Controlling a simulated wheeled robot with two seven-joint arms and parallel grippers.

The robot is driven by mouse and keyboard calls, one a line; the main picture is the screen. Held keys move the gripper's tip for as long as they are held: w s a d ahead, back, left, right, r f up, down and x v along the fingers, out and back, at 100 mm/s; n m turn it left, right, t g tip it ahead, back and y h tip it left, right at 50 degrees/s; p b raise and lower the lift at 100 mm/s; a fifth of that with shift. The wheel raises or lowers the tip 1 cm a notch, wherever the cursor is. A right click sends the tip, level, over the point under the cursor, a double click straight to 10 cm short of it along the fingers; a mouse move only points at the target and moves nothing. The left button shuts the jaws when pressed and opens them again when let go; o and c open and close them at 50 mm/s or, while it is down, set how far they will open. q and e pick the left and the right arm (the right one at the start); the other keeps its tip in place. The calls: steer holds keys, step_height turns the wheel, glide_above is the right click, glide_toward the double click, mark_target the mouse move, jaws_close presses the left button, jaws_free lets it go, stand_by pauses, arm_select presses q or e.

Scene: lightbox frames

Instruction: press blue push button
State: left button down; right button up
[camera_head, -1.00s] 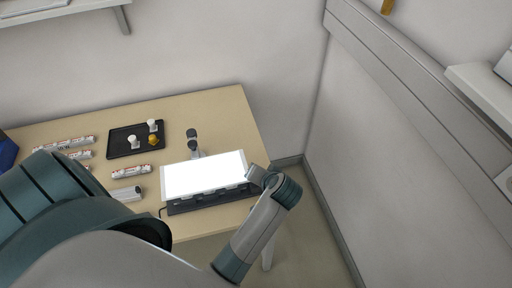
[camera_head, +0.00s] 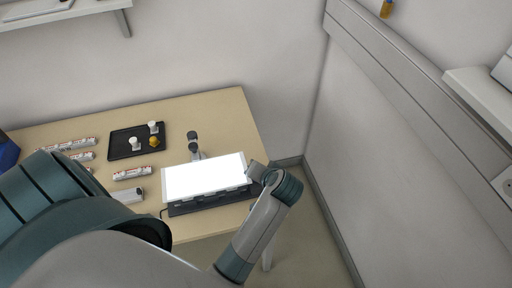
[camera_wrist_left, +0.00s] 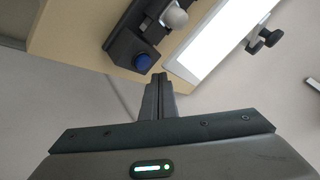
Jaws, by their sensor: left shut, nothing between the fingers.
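The blue push button (camera_wrist_left: 143,63) shows in the left wrist view, a round cap on the end of a black housing (camera_wrist_left: 124,44) at the table edge. My left gripper (camera_wrist_left: 160,78) is shut and empty, its fingertips close to the button, just below and right of it in that view. I cannot tell whether they touch. In the head view the bright white light panel (camera_head: 205,177) lies at the table's front right, with a black strip along its front. The blue button cannot be made out there. My right gripper is out of view.
The table (camera_head: 215,108) carries a black tray (camera_head: 122,143) with small white and yellow pieces, several printed tubes (camera_head: 132,173) and a grey stand (camera_head: 194,143). A wall stands close on the right. Floor shows between table and wall.

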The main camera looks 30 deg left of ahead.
arm_select(q)
steer(key=shift+r, duration=2.05)
